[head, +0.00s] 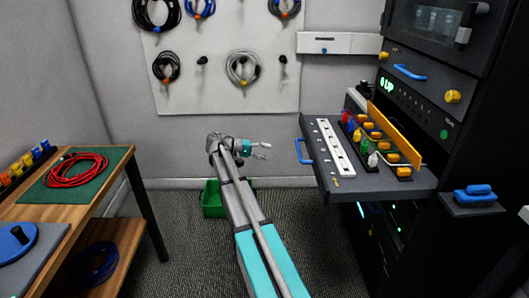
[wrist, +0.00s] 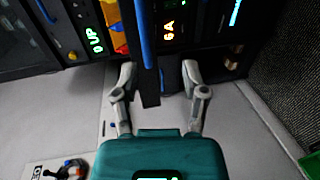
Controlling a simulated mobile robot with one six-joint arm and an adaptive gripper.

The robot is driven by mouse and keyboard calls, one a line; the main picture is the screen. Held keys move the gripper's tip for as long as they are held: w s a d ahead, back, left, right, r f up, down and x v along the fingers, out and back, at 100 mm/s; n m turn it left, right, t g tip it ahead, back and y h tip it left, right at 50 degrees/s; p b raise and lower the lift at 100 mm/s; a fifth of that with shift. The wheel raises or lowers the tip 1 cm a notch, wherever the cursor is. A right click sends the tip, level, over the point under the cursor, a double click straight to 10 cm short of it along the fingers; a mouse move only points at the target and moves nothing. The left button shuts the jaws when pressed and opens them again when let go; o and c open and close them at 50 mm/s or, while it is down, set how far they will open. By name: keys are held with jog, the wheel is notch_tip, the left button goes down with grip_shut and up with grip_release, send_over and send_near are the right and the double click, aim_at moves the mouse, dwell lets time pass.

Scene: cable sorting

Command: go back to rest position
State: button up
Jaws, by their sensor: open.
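My gripper (head: 264,151) is in the middle of the head view, at the end of my outstretched arm. It points right, towards the pulled-out rack shelf (head: 340,190), and is apart from its blue handle (head: 303,151). In the wrist view my gripper (wrist: 158,72) has its two grey fingers spread wide. A dark upright edge with a blue strip (wrist: 146,35) shows beyond and between the fingertips; I see nothing gripped.
The shelf carries a white power strip (head: 335,147) and several coloured plugs. A green bin (head: 213,199) stands on the floor behind my arm. A wooden table (head: 95,202) with a red cable coil (head: 76,170) is at left. Cable coils hang on the white wall board (head: 205,95).

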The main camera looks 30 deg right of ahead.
dwell(0.3)
jog(key=s+a+f+n+t+y, duration=0.2)
jog(key=s+a+f+t+y, duration=0.25)
jog(key=a, duration=0.65)
jog(key=s+a+f+n+t+y, duration=0.15)
jog(key=s+a+f+y, duration=0.3)
jog(key=s+a, duration=0.55)
jog(key=s+a+f+n+t+y, duration=0.2)
jog(key=s+a+f+n+y, duration=0.3)
jog(key=a, duration=0.8)
notch_tip(320, 180, up, 28)
jog(key=w+m+p, duration=0.1)
jog(key=m+p, duration=0.1)
jog(key=p, duration=2.6)
jog(key=shift+w+d+f+h, duration=0.15)
jog(key=shift+w+d+h, duration=0.1)
jog(key=shift+h, duration=0.15)
jog(key=shift+s+f, duration=0.1)
